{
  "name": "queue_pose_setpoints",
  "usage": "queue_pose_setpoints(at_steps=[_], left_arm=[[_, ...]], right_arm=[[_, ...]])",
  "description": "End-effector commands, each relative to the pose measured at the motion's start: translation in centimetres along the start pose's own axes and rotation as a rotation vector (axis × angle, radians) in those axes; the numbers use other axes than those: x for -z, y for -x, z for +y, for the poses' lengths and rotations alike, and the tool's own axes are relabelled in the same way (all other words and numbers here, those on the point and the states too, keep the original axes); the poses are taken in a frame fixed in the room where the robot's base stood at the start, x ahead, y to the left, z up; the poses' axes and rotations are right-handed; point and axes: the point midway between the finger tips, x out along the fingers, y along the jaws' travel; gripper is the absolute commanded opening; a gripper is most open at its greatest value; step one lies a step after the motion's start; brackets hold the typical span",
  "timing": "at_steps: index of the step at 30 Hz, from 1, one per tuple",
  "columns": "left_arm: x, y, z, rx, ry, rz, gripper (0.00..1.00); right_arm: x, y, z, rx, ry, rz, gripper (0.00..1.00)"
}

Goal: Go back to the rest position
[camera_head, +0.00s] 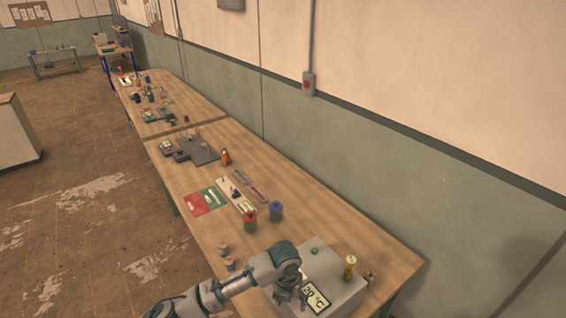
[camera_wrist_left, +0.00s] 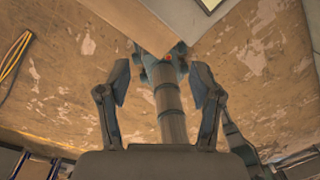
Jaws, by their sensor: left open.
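My left arm comes in from the bottom of the head view, and its gripper (camera_head: 290,291) is at the near side of a grey box (camera_head: 337,283) with a "20 °C" display. In the left wrist view the two fingers of the left gripper (camera_wrist_left: 161,88) stand wide apart with nothing held between them. A part of my own body shows between and beyond them, with the worn floor behind. My right gripper is in neither view.
The long wooden table (camera_head: 318,218) runs along the wall. On it are a red-lidded jar (camera_head: 249,217), a blue-lidded jar (camera_head: 276,211), a yellow bottle (camera_head: 349,267) and colored mats (camera_head: 201,203). The floor (camera_head: 80,230) left of the table is free.

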Motion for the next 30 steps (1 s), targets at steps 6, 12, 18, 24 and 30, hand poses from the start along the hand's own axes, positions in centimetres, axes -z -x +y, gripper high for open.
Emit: queue_pose_setpoints(at_steps=[6, 12, 18, 24, 30], left_arm=[[2.5, -3.0, -2.1, 0.101, 0.205, -0.007, 0.65], [5.3, -6.0, -3.7, 0.237, 0.546, -0.001, 0.65], [9.4, -9.4, -2.7, 0.417, 1.208, 0.048, 0.65], [15.1, -12.6, 3.2, 0.506, 1.991, 0.086, 0.65], [20.5, -14.3, 9.1, 0.505, 2.525, 0.037, 0.65]], right_arm=[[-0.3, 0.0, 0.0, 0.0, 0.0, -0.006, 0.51], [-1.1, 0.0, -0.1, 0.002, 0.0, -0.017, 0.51], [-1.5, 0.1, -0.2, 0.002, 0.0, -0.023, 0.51], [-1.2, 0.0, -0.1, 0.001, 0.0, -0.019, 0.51], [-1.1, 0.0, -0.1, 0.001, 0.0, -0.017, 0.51]])
